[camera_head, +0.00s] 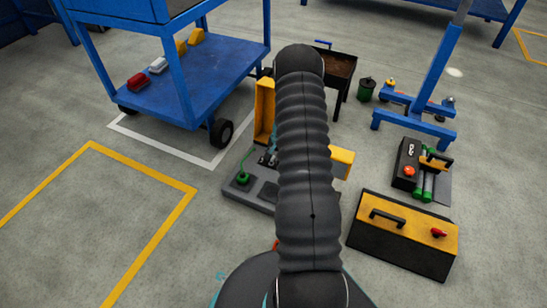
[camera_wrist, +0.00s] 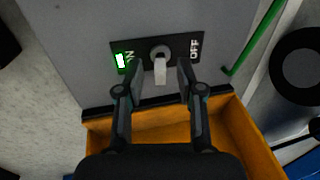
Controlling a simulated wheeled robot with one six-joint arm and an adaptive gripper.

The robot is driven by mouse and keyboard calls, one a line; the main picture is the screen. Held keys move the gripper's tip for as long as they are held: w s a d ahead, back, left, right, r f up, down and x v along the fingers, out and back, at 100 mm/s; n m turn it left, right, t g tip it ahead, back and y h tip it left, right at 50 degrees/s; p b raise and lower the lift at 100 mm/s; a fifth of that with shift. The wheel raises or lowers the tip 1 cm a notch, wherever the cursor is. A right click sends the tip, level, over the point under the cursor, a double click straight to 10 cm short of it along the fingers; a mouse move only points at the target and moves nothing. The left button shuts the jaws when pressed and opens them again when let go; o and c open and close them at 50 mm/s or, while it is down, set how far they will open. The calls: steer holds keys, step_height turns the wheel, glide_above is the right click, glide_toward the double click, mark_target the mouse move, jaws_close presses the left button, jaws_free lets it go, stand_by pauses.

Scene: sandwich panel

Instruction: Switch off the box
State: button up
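In the wrist view the box shows as a grey panel (camera_wrist: 75,45) with a black switch plate (camera_wrist: 200,70). The plate carries ON at left and OFF at right, and a lit green light (camera_wrist: 121,62) beside ON. A pale switch lever (camera_wrist: 160,72) sits in the middle between the labels, on a round grey mount. My gripper (camera_wrist: 161,68) is open, one finger on each side of the lever, with visible gaps to it. In the head view my arm hides the gripper and the switch.
A yellow tray-like part (camera_wrist: 240,135) lies below the panel. In the head view, a black-and-yellow toolbox (camera_head: 415,240) and a black box with a red button (camera_head: 406,160) stand right of my arm. A blue cart (camera_head: 190,85) stands at left. Open floor lies at lower left.

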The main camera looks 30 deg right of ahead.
jaws_close()
steer(key=shift+r, duration=0.1)
